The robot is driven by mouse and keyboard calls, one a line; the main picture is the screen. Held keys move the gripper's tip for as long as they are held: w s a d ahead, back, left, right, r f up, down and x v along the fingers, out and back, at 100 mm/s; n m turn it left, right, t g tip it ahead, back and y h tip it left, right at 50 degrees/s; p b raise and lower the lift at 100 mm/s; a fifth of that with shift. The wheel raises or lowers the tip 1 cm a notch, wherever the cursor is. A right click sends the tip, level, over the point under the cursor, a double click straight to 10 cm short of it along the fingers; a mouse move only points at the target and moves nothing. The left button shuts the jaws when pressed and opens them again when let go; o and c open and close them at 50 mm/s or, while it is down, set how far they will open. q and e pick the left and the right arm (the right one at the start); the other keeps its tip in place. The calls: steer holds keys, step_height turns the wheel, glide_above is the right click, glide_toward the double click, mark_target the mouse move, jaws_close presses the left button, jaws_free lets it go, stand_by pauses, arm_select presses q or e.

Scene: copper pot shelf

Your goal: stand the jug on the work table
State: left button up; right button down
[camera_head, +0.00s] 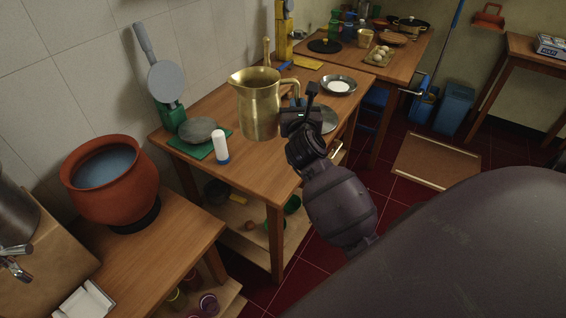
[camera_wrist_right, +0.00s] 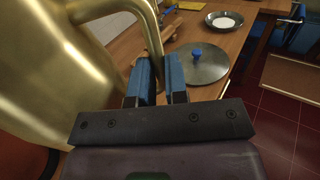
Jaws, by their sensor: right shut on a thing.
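The jug (camera_head: 258,108) is brass-coloured, with a spout at its upper left. It is upright over the work table (camera_head: 240,176) in the head view; I cannot tell whether its base touches the top. My right gripper (camera_head: 297,109) is at the jug's right side, shut on its handle. In the right wrist view the jug's body (camera_wrist_right: 45,85) fills the left, and its handle runs down between the blue fingers of the right gripper (camera_wrist_right: 158,80). My left gripper is not in view.
A clay pot (camera_head: 110,190) stands at the left. Bare wood shows at the table's front left.

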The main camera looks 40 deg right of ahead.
step_height(320, 180, down, 18)
steer(key=b, duration=0.7)
steer(key=shift+w+d, duration=0.1)
steer(key=shift+r, duration=0.25)
steer(key=shift+f, duration=0.25)
steer(key=c, duration=1.1)
jaws_free()
steer(key=shift+c, duration=0.2)
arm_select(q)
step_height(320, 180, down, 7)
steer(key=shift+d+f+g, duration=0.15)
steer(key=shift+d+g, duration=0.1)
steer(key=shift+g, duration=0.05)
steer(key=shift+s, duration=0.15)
arm_select(e)
steer(key=shift+r, duration=0.2)
